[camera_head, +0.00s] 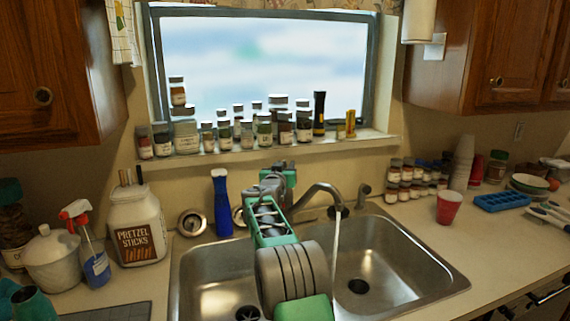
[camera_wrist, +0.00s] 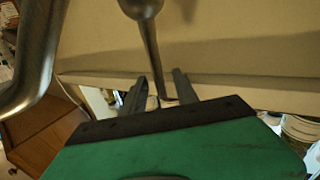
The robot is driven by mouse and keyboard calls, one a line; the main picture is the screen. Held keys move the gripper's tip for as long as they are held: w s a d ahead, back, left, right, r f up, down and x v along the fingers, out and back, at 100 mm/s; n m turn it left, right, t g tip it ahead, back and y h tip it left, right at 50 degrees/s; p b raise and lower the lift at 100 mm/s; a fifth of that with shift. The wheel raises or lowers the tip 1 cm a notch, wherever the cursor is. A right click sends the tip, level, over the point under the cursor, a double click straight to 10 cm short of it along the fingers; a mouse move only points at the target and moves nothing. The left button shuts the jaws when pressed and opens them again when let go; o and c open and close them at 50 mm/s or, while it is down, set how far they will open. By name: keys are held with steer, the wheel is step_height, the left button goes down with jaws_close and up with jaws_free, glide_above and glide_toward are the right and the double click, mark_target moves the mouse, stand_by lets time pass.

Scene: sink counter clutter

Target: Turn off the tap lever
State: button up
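The tap's curved metal spout (camera_head: 322,189) stands at the back of the double sink, and a stream of water (camera_head: 336,245) runs from it into the right basin. In the wrist view a metal rod with a rounded end, apparently the tap lever (camera_wrist: 150,38), comes down from the top edge; the thick curved spout (camera_wrist: 38,50) is at left. My gripper (camera_wrist: 160,80) is open, its two fingers apart, with the rod's lower part showing in the gap between them. I cannot tell whether they touch. In the head view my gripper (camera_head: 280,176) is behind the sink, and my arm hides the lever.
The sink (camera_head: 420,280) has two basins. A blue bottle (camera_head: 222,204) stands left of my arm, and a small upright fixture (camera_head: 364,194) right of the spout. Jars (camera_head: 264,131) line the windowsill (camera_head: 230,153). A red cup (camera_head: 448,208) stands on the right counter.

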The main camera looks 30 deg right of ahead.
steer(key=shift+w+d, duration=0.15)
steer(key=shift+c, duration=0.5)
jaws_close()
stand_by(0.9)
